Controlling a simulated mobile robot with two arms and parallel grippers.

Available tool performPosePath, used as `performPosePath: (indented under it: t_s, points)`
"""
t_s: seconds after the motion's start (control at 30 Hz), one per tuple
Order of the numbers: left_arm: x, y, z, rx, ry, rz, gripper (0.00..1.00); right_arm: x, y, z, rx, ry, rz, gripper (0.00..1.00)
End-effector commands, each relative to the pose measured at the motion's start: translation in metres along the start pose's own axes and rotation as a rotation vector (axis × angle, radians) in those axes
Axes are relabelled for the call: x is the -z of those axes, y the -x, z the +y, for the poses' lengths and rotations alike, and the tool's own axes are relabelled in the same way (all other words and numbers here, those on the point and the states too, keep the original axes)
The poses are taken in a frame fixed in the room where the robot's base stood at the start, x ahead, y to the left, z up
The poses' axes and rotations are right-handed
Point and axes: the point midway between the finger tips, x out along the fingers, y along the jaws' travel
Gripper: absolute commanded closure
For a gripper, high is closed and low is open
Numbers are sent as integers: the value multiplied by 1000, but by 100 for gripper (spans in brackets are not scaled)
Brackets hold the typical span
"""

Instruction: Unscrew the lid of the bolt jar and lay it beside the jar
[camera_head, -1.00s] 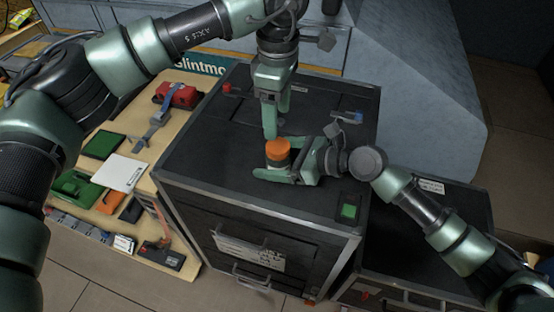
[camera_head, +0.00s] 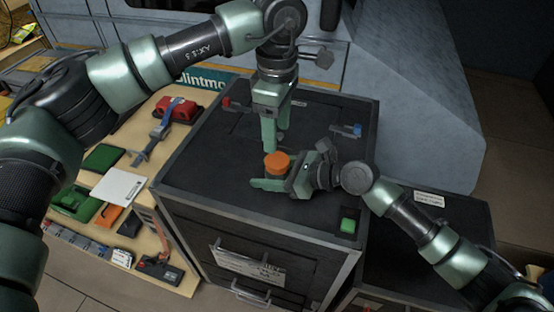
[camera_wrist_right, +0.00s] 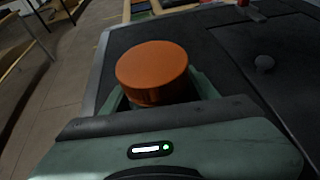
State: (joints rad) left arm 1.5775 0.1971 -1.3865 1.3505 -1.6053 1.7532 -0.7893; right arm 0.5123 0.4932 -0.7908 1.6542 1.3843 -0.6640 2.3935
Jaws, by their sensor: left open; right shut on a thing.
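The orange lid (camera_head: 277,160) sits on top of the bolt jar, which stands on the black case (camera_head: 205,165). The jar body is mostly hidden below the lid by my gripper. My right gripper (camera_head: 271,183) comes in from the right, low over the case top, and is shut on the jar. In the right wrist view the orange lid (camera_wrist_right: 152,66) stands above the gripper's fingers. My left gripper (camera_head: 275,144) points down from above, just behind the lid. It is open and empty; whether its fingertips touch the lid cannot be told.
A workbench at left holds a red item (camera_head: 178,109), a blue-grey tool (camera_head: 158,130), a white card (camera_head: 120,187) and green items (camera_head: 103,157). A green square (camera_head: 347,225) is on the case's front right. The case top left of the jar is clear.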

Motion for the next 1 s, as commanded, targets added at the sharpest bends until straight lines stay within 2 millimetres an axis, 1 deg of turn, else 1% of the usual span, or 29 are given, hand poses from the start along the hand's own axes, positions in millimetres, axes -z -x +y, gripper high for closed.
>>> performPosePath:
  t_s: [0.07, 0.3, 0.4, 0.5, 0.57, 0.67, 0.9, 1.0]
  points:
    - [0, 0, 0, 1, -91, -1, 42, 0, 0, 0, 0, 0, 0, 100]
    - [0, 0, 0, 2, -496, 0, 42, 0, 0, 0, 0, 0, 0, 100]
    - [0, 0, 0, 1, -623, 0, 42, 0, 0, 0, 0, 0, 0, 100]
    - [0, -1, 0, 2, -701, 0, 42, 0, 0, 0, 0, 0, 0, 100]
    - [0, -4, 0, 2, -723, 0, 42, 0, 0, 0, 0, 0, 0, 100]
    - [0, -14, 0, 3, -734, -1, 42, 0, 0, 0, 0, 0, 0, 100]
    - [0, -52, 0, 4, -732, -1, 42, 0, 0, 0, 0, 0, 0, 100]
    - [0, -65, 0, 3, -731, -2, 42, 0, 0, 0, 0, 0, 0, 100]
